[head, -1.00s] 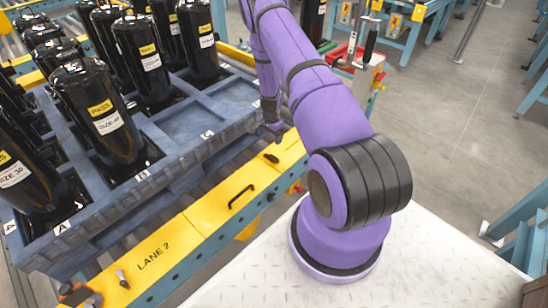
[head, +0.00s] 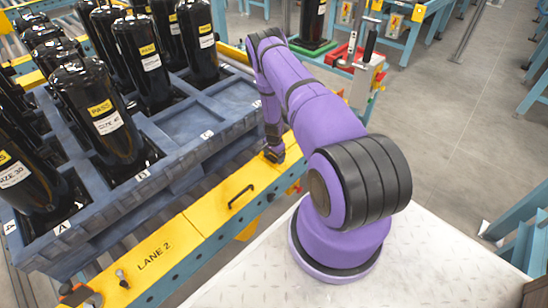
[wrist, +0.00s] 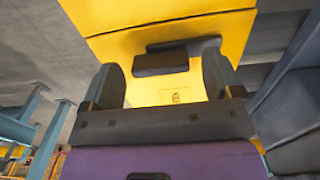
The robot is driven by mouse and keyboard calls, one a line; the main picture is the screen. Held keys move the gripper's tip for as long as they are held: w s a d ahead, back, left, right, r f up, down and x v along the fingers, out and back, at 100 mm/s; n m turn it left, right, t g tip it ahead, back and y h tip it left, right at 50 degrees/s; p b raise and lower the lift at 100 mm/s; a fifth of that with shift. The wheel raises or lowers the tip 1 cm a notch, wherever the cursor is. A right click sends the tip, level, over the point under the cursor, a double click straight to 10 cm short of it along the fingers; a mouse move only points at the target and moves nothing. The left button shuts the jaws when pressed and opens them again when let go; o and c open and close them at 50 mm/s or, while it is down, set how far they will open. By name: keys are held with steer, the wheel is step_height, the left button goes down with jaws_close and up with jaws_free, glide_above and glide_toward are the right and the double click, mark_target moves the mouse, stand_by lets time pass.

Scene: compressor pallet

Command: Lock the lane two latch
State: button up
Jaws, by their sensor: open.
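The yellow lane 2 rail (head: 180,238) runs along the near side of the pallet. In the wrist view, a short black latch piece (wrist: 167,61) lies across a yellow face (wrist: 120,25) of the rail. My gripper (head: 274,155) is low over the far part of this rail, and hides the latch in the head view. In the wrist view my gripper (wrist: 162,82) is open, its two dark fingers to either side of and below the black piece in the picture. Nothing is held. I cannot tell whether the fingers touch the piece or how the latch is set.
A blue pallet (head: 110,205) carries several black compressors (head: 100,115) beside the rail. A black handle (head: 242,196) stands up from the rail, and a small lever (head: 122,278) is near its left end. Beyond are a red-framed stand and open grey floor (head: 455,135).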

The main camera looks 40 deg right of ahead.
steer(key=shift+f, duration=0.4)
steer(key=c, duration=0.9)
